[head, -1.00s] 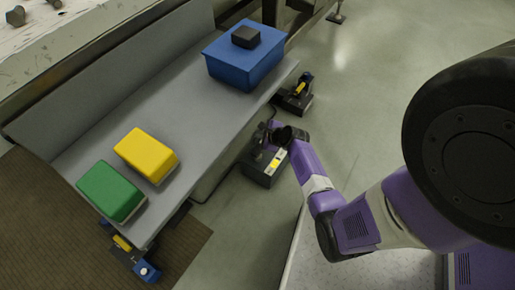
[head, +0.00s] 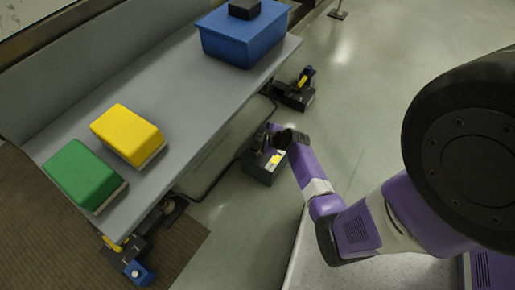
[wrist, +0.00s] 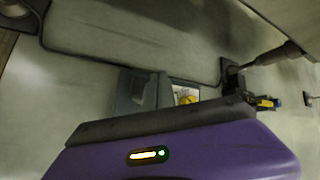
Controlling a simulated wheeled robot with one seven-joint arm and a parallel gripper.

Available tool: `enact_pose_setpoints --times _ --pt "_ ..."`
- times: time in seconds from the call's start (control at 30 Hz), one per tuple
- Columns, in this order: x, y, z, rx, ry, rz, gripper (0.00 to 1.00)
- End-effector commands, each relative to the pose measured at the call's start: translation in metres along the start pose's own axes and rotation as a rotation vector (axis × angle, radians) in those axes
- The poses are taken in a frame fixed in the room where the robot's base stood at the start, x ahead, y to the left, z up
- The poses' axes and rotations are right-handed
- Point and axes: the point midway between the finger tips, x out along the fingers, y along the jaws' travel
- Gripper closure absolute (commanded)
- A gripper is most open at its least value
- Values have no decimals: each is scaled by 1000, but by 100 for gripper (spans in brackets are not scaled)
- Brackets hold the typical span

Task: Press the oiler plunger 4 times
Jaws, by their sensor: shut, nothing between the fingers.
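A dark grey box (head: 262,173) with a yellow patch on top stands on the floor beside the bench; it also shows in the wrist view (wrist: 137,92). It may be the oiler; I cannot make out a plunger on it. My gripper (head: 262,141) is shut and empty, over the box's far side in the head view. Whether it touches the box I cannot tell. The gripper and my wrist hide part of the box top. In the wrist view, my purple wrist housing fills the lower part.
The grey bench (head: 190,90) carries a green block (head: 85,175), a yellow block (head: 127,133) and a blue bin (head: 242,40). A small blue box with a white button (head: 138,272) sits by the bench's near end.

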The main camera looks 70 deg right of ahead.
Motion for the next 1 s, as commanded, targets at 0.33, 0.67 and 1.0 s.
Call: enact_pose_setpoints --times 0.33,0.67,1.0 --pt "12 8 -7 0 -1 -1 100" --pt "11 8 -7 0 -1 -1 100" --pt "11 8 -7 0 -1 -1 100"
